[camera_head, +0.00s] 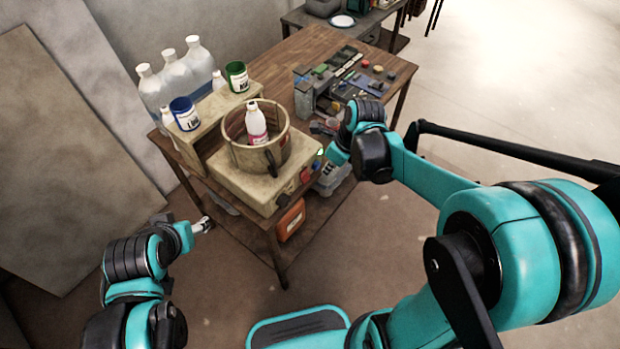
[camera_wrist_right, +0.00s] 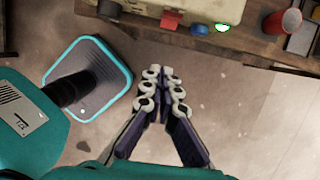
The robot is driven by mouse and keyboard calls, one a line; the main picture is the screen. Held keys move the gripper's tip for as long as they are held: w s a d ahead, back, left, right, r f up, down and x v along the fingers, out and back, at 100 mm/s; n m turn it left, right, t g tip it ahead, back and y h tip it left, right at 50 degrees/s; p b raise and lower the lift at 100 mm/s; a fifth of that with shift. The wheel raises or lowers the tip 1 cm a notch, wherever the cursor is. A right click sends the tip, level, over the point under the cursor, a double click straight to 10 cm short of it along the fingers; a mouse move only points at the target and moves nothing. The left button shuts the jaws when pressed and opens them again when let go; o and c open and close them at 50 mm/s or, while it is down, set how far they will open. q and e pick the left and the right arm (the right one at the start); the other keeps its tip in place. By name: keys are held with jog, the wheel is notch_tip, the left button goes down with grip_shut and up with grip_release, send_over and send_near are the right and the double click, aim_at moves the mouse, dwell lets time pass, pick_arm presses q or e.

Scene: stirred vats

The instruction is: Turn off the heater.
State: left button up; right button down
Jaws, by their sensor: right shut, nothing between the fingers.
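The heater (camera_head: 250,187) is a beige box on the wooden table, with a round vat (camera_head: 236,155) on top. My right gripper (camera_wrist_right: 164,72) is shut and empty, apart from these controls.
A white bottle (camera_head: 256,122) stands in the vat. A blue can (camera_head: 185,113), a green can (camera_head: 237,76) and large clear bottles (camera_head: 175,75) are behind the heater. An orange box (camera_head: 290,219) sits below. A tool-filled rack (camera_head: 345,80) is at the right. Floor in front is clear.

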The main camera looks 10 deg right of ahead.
aim_at(305, 176)
jog(key=shift+w+a+r+b+x, duration=0.25)
jog(key=shift+b+x, duration=0.6)
jog(key=shift+x, duration=1.3)
jog(key=shift+w+a+b+x, duration=0.4)
jog(key=shift+b+x, duration=0.4)
jog(key=shift+x, duration=1.3)
jog(key=shift+w+a+r+b+x, duration=0.3)
jog(key=shift+b+x, duration=0.55)
jog(key=shift+x, duration=1.3)
jog(key=shift+w+d+f, duration=0.1)
jog(key=shift+f, duration=0.1)
